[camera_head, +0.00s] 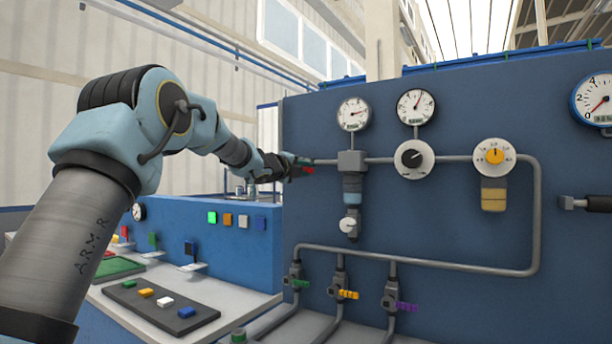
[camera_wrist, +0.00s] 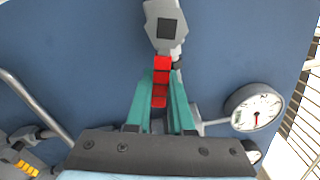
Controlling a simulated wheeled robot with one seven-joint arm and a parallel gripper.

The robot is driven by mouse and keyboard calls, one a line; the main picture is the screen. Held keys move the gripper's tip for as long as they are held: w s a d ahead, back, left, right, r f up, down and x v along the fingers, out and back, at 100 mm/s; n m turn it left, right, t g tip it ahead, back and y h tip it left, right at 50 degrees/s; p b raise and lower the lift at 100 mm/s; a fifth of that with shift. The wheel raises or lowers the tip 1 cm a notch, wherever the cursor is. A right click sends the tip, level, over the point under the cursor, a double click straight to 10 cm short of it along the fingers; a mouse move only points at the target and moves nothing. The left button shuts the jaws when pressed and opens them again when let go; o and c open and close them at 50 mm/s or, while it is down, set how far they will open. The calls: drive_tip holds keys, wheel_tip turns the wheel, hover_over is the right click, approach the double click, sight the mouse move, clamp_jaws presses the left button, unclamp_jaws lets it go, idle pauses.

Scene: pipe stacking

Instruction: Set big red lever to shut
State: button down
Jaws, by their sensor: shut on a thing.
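The big red lever (camera_wrist: 162,64) is in the upper middle of the wrist view, extending down from a grey valve body (camera_wrist: 165,27) with a dark square on it. My gripper (camera_wrist: 161,92) is shut on the red lever, with one teal finger on each side of it. In the head view, my gripper (camera_head: 297,163) is at the left end of the upper pipe on the blue panel. Only a small part of the red lever (camera_head: 309,170) shows there; my gripper hides the rest and most of the valve.
The blue panel (camera_head: 450,245) carries several gauges, a black knob (camera_head: 411,158) and grey pipes. Small green (camera_head: 299,283), yellow (camera_head: 348,294) and purple (camera_head: 406,307) levers sit low on it. A round gauge (camera_wrist: 256,108) is near the gripper in the wrist view. A blue console (camera_head: 235,245) stands at left.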

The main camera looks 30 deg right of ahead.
drive_tip(key=w+a+f+m+b, duration=0.2)
drive_tip(key=w+f+m+b, duration=0.2)
drive_tip(key=m+b, duration=0.7)
drive_tip(key=shift+w+a+m+b, duration=0.35)
drive_tip(key=shift+w+m, duration=0.15)
drive_tip(key=shift+m, duration=1.2)
drive_tip(key=c, duration=0.8)
unclamp_jaws()
drive_tip(key=shift+a, duration=0.1)
drive_tip(key=b+v, duration=0.4)
drive_tip(key=v, duration=0.6)
drive_tip(key=shift+s+a, duration=0.15)
drive_tip(key=shift+a, duration=0.2)
